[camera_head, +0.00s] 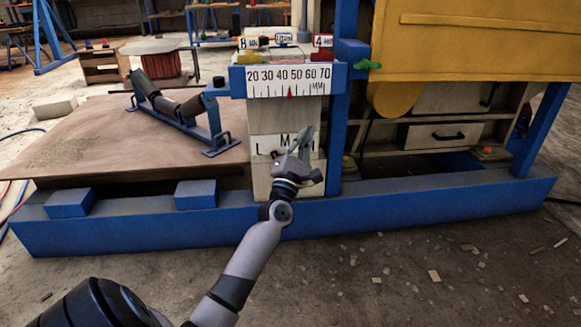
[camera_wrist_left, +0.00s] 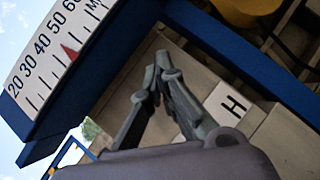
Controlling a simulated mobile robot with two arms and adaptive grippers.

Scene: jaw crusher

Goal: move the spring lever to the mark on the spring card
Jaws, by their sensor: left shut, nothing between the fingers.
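The white spring card (camera_head: 266,145) is on the front of the pale upright block, below the ruler. Its letters L and M show in the head view. Its right part is behind my left gripper (camera_head: 305,136), but the H of the card (camera_wrist_left: 233,107) shows in the left wrist view. My left gripper is shut and empty, in front of the right part of the card, with its fingertips (camera_wrist_left: 163,62) together and pointing up in the wrist view. I cannot make out the spring lever or a separate mark; the gripper may hide them. My right gripper is in neither view.
A white ruler (camera_head: 266,91) with a red pointer is on the blue crossbar above. Yellow, blue and red tagged pieces stand behind it. A blue post (camera_head: 340,130) rises just right of the gripper. A green handle (camera_head: 367,65) sticks out further right. A blue beam (camera_head: 400,202) runs along the floor.

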